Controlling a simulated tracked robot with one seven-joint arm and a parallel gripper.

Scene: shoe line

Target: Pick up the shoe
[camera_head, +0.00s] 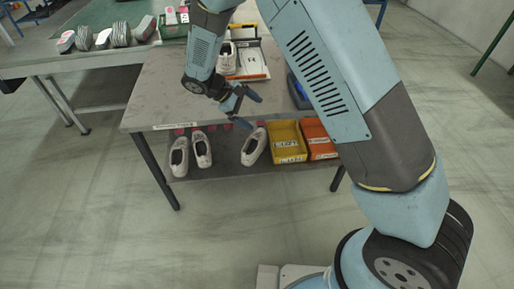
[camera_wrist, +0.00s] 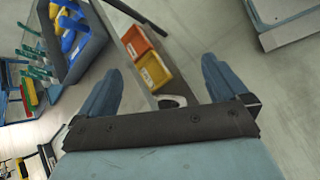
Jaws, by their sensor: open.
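My gripper (camera_head: 247,108) is open and empty in the head view, in front of the grey table's front edge and above the lower shelf. Three white shoes stand on that shelf: a left one (camera_head: 179,157), one close beside it (camera_head: 202,149), and a single one (camera_head: 254,147) nearest below my gripper. Another white shoe (camera_head: 227,60) is on the tabletop, partly hidden by my arm. In the wrist view my open fingers (camera_wrist: 160,70) frame a pale curved edge (camera_wrist: 172,101), probably a shoe, mostly hidden by the gripper body.
A yellow bin (camera_head: 288,142) and an orange bin (camera_head: 318,140) stand on the shelf right of the single shoe. The grey tabletop (camera_head: 165,95) overhangs the shelf. Floor in front of the table is clear.

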